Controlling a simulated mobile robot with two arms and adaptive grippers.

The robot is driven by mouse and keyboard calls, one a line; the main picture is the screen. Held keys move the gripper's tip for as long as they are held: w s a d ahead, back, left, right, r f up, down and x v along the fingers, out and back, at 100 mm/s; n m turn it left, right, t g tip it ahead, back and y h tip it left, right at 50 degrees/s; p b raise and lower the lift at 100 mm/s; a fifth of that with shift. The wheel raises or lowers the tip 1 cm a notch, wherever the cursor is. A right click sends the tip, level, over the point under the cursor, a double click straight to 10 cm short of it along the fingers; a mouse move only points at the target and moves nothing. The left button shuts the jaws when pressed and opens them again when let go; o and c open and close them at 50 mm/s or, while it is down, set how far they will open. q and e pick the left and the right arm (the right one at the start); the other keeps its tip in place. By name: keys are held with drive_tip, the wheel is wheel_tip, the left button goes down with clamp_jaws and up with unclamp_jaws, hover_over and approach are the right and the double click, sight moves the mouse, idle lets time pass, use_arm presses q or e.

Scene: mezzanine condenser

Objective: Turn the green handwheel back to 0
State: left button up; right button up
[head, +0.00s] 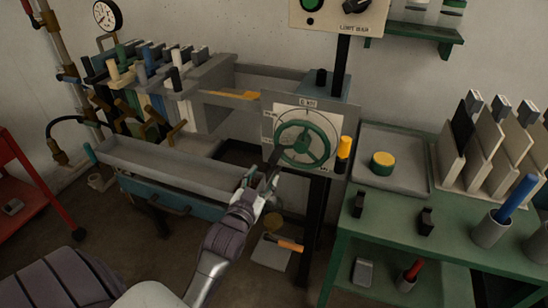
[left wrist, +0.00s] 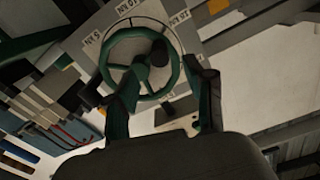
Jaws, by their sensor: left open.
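The green handwheel (head: 304,143) is a spoked wheel on a pale square plate (head: 270,122) with dark lettering around it, at the centre of the head view. My left gripper (head: 268,172) is at the lower left of the wheel. Its two fingers (left wrist: 165,100) are apart, with nothing seen held between them. Whether a finger touches the rim cannot be told. My right gripper is not in view.
A yellow-topped post (head: 344,147) stands just right of the plate. A green bench (head: 470,250) with a grey tray (head: 408,150) is at the right. A grey trough (head: 165,163) and a rack of levers lie left. A control box (head: 338,14) is above.

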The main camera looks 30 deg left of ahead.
sight(274, 159)
use_arm(q)
drive_tip(key=p+x, duration=0.1)
drive_tip(key=x, duration=0.7)
drive_tip(key=shift+w, duration=0.35)
clamp_jaws()
